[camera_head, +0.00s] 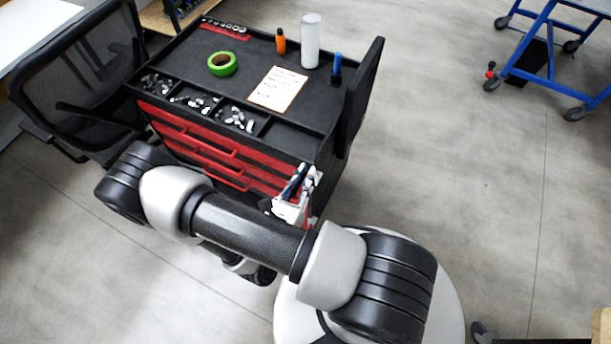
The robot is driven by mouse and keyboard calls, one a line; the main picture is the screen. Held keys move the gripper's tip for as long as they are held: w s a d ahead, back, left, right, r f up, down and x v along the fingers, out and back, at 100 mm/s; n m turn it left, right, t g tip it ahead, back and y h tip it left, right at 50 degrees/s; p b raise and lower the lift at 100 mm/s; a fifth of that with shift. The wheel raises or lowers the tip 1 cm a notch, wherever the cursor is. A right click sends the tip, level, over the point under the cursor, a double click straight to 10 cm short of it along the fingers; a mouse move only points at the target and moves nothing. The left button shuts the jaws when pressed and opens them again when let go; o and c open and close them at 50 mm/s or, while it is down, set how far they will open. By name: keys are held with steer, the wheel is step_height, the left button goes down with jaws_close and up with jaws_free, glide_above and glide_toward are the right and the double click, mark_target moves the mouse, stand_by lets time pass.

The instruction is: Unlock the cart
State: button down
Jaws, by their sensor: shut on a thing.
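A black tool cart (205,50) with red drawer fronts (215,155) stands at the upper middle, partly behind my arm. A blue-framed cart (545,50) on dark casters is at the upper right, cut off by the picture edge. A small red knob (491,66) shows at its left corner, above a caster. I cannot tell which cart is meant, or whether any caster is locked. My arm crosses the lower middle, in front of the tool cart's drawers. My gripper's fingers do not show; the arm hides the area beyond the wrist.
The tool cart's top holds green tape (222,63), an orange bottle (280,41), a white cylinder (310,42), a blue-capped item (337,68) and a paper (278,89). A black mesh chair (85,65) stands left. Grey floor (450,150) is clear between the carts.

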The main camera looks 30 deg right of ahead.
steer(key=shift+s+d, duration=0.25)
steer(key=c, duration=1.8)
jaws_free()
steer(key=shift+s, duration=0.1)
steer(key=shift+o, duration=0.6)
steer(key=shift+a, duration=0.1)
steer(key=shift+a, duration=0.45)
steer(key=v, duration=1.1)
steer(key=shift+s, duration=0.2)
steer(key=shift+d+r, duration=0.1)
steer(key=shift+r, duration=0.05)
